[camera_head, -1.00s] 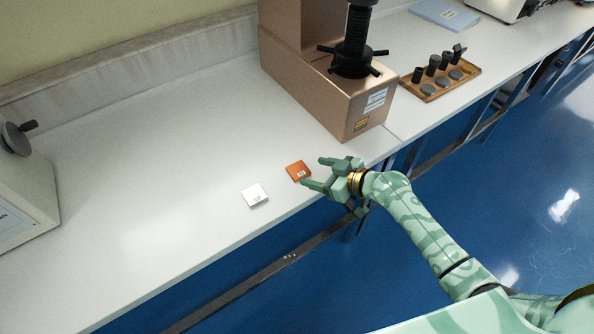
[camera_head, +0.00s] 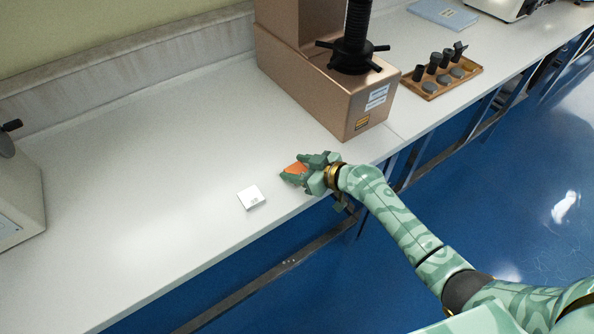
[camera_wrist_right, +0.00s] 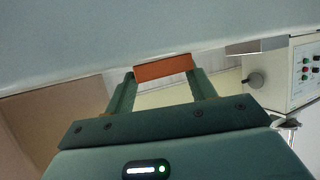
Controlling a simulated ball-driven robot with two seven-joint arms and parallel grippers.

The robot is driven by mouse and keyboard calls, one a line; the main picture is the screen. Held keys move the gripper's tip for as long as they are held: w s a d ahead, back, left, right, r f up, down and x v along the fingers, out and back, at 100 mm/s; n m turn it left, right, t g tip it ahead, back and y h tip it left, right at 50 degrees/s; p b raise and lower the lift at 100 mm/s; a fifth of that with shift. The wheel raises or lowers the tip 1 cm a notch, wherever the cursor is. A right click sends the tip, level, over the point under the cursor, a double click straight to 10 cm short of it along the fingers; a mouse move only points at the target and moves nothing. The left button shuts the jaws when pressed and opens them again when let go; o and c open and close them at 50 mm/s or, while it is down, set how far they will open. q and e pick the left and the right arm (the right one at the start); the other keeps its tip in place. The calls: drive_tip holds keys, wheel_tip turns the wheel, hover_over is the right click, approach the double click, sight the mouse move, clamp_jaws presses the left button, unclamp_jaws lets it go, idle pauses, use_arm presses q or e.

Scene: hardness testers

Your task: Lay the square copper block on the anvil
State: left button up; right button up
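The square copper block (camera_head: 296,168) lies on the white bench near its front edge, partly hidden by my right gripper (camera_head: 293,168). My right gripper has one finger on each side of the block. In the right wrist view the copper block (camera_wrist_right: 163,69) spans nearly the whole gap between the fingertips; I cannot tell whether both fingers press on it. The copper-coloured tester (camera_head: 345,105) stands behind, with a black screw and spoked handwheel (camera_head: 352,60). Its anvil is not in view, above the picture's top edge. My left gripper is not in view.
A square white block (camera_head: 252,197) lies left of my right gripper. A wooden tray (camera_head: 440,80) with several dark pieces stands right of the tester. Another machine (camera_head: 18,205) is at the left edge. The bench's middle left is clear.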

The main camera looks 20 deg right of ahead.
sight(298, 170)
idle(0.3)
wheel_tip(298, 170, up, 5)
drive_tip(key=p, duration=0.3)
drive_tip(key=shift+r+p, duration=0.1)
drive_tip(key=shift+p, duration=0.3)
drive_tip(key=c, duration=0.4)
